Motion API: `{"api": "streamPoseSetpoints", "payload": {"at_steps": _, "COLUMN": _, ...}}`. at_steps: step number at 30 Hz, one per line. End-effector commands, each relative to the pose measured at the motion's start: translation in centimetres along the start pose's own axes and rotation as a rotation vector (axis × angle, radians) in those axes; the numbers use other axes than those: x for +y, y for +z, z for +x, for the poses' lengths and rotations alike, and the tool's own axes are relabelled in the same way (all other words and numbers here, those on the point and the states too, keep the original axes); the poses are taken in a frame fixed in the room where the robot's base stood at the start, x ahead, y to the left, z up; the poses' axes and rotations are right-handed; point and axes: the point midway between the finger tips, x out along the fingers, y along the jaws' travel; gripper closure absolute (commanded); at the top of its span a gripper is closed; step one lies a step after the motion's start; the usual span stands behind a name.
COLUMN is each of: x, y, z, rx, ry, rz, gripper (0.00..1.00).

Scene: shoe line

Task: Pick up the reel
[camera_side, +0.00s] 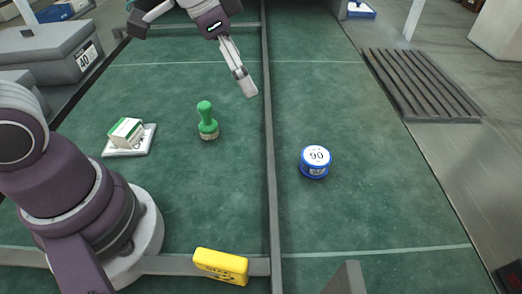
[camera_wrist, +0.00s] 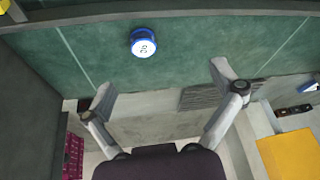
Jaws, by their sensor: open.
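The reel (camera_side: 316,163) is a short round blue thing with a white top marked 90. It lies flat on the green surface right of the dark divider in the side view. In the wrist view the reel (camera_wrist: 144,43) is near the top, beyond my fingertips. My gripper (camera_side: 247,84) hangs above the surface, up and left of the reel in the side view, apart from it. In the wrist view my gripper (camera_wrist: 162,84) has its two fingers spread wide with nothing between them.
A green-handled stamp (camera_side: 207,121) and a green-and-white box on a white tray (camera_side: 142,146) stand left of the divider (camera_side: 267,140). A yellow block (camera_side: 221,266) lies at the front. The green surface around the reel is clear. A ribbed dark mat (camera_side: 418,85) lies to the right.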

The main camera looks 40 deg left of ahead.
Motion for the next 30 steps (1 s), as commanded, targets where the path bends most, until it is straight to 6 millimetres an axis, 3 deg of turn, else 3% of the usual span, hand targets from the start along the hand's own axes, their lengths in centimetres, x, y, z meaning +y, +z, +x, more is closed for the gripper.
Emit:
{"api": "streamPoseSetpoints", "payload": {"at_steps": 3, "x": 0.5, "y": -2.4, "z": 5.0, "rx": -0.018, "ry": 0.097, "rz": 0.174, "gripper": 0.08}}
{"api": "streamPoseSetpoints", "payload": {"at_steps": 7, "x": 1.4, "y": -3.6, "z": 9.4, "rx": -0.009, "ry": 0.175, "rz": 0.312, "gripper": 0.08}}
{"api": "streamPoseSetpoints", "payload": {"at_steps": 18, "x": 3.0, "y": -3.8, "z": 15.8, "rx": 0.0, "ry": 0.218, "rz": 0.382, "gripper": 0.08}}
{"api": "streamPoseSetpoints", "payload": {"at_steps": 30, "x": 5.1, "y": -4.5, "z": 21.4, "rx": 0.001, "ry": 0.215, "rz": 0.379, "gripper": 0.08}}
